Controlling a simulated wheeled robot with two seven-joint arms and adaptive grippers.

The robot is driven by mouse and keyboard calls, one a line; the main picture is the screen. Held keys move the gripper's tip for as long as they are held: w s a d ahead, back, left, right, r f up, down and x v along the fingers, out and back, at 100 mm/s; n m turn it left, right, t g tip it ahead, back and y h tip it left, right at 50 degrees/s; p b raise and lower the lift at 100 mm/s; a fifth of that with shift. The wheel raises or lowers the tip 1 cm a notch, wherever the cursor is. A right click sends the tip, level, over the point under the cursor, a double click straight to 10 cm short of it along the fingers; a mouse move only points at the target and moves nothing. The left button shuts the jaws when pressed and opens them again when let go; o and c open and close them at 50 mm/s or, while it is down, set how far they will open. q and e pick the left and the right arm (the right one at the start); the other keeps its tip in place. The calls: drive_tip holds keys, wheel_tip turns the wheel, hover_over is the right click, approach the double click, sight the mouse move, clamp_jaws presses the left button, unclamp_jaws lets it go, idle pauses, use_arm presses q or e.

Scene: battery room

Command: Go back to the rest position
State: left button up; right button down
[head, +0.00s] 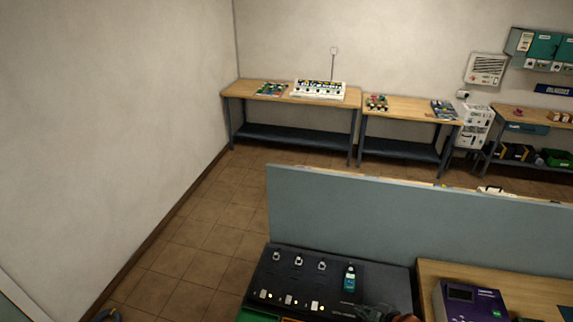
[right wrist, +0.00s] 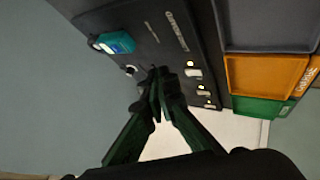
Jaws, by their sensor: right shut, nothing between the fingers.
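My right gripper (head: 376,313) is at the bottom edge of the head view, partly cut off, in front of a black charging panel (head: 385,283). In the right wrist view its fingers (right wrist: 158,78) are together and empty, close to the panel (right wrist: 165,12). A teal and black device (head: 349,279) sits in the panel's right part; it also shows in the right wrist view (right wrist: 112,42), apart from the fingers. My left gripper is not in view.
A grey partition (head: 400,218) stands behind the panel. A purple and white instrument (head: 468,302) stands on the wooden bench (head: 530,286) to the right. Orange (right wrist: 265,78) and green (right wrist: 258,106) bins show beside the panel.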

drive_tip(key=s+a+m+g+h, duration=0.1)
drive_tip(key=s+m, duration=0.2)
drive_tip(key=s, duration=0.3)
drive_tip(key=s+a+m, duration=0.2)
drive_tip(key=s, duration=0.4)
drive_tip(key=s+d+r+m+g+h, duration=0.2)
drive_tip(key=s+d+m, duration=0.25)
drive_tip(key=s, duration=0.55)
drive_tip(key=s+d+r+m+g+h, duration=0.1)
drive_tip(key=s+d+m+h, duration=0.1)
drive_tip(key=s+d+m, duration=0.5)
drive_tip(key=s+a+f+n+g+b, duration=0.15)
drive_tip(key=f+b, duration=0.35)
drive_tip(key=f, duration=1.5)
drive_tip(key=s+a+f+n+b, duration=0.15)
drive_tip(key=f+b, duration=0.45)
drive_tip(key=f, duration=1.4)
use_arm(q)
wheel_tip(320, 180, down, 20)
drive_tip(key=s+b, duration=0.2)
drive_tip(key=b, duration=0.7)
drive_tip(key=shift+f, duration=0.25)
use_arm(e)
drive_tip(key=s+f, duration=1)
drive_tip(key=f, duration=0.4)
drive_tip(key=s+f+n+g, duration=0.1)
drive_tip(key=s+f, duration=1)
drive_tip(key=f, duration=0.2)
drive_tip(key=shift+d+f+y, duration=0.25)
drive_tip(key=shift+f+y, duration=0.15)
